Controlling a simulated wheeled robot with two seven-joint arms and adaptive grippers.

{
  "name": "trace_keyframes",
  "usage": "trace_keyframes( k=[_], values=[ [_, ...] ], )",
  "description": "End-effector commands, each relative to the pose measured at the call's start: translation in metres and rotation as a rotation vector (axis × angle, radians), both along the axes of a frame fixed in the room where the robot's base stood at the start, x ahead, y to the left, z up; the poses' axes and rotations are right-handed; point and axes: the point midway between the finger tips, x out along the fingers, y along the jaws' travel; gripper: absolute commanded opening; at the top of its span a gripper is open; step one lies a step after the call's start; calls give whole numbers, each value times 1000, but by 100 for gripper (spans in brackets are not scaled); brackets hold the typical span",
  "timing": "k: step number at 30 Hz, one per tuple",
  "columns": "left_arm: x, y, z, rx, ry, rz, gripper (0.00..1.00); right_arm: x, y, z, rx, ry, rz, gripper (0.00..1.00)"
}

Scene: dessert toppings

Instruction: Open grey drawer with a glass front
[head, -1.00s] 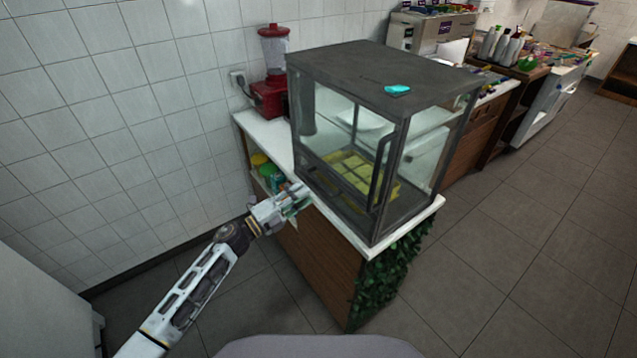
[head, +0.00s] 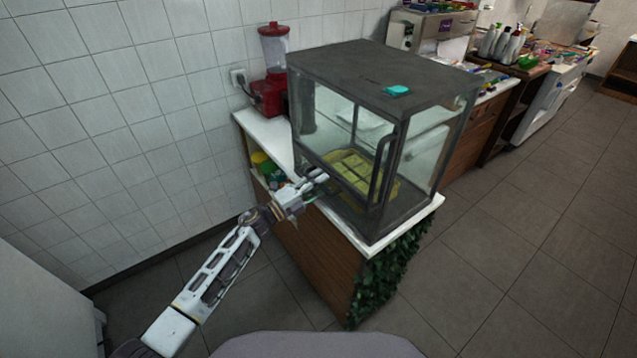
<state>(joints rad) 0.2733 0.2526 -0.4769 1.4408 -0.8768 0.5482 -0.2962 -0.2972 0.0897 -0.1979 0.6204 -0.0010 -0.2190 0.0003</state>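The grey glass-fronted case (head: 385,72) stands on the white counter. It has a dark frame, clear panes and a yellow tray (head: 352,168) with block-like pieces inside. A dark vertical handle (head: 384,165) is at the right end of its front, and the front looks shut. My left gripper (head: 318,180) is close to the lower left part of the front, left of the handle and apart from it. Its fingertips are small and dark against the frame, so the gap between them is unclear. It appears to hold nothing. My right gripper is not in view.
A turquoise object (head: 397,90) lies on the case's top. A red blender (head: 270,80) stands behind left. Yellow and green containers (head: 266,168) sit on a shelf below the counter (head: 262,130). The floor (head: 510,250) at right is clear.

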Motion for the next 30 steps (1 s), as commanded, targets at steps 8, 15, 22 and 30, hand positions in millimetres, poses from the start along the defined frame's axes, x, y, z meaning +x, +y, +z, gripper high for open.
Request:
trace_keyframes(
  k=[8, 15, 22, 30],
  values=[
    [0, 0, 0, 0, 0, 0, 8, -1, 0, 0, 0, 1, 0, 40],
    [0, 0, 0, 0, 0, 0, 0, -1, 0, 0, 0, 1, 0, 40],
    [-1, 1, 0, 1, 1, 0, 0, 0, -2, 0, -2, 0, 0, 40],
    [-10, 14, -1, 0, 3, 1, 0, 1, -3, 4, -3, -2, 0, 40]
  ],
)
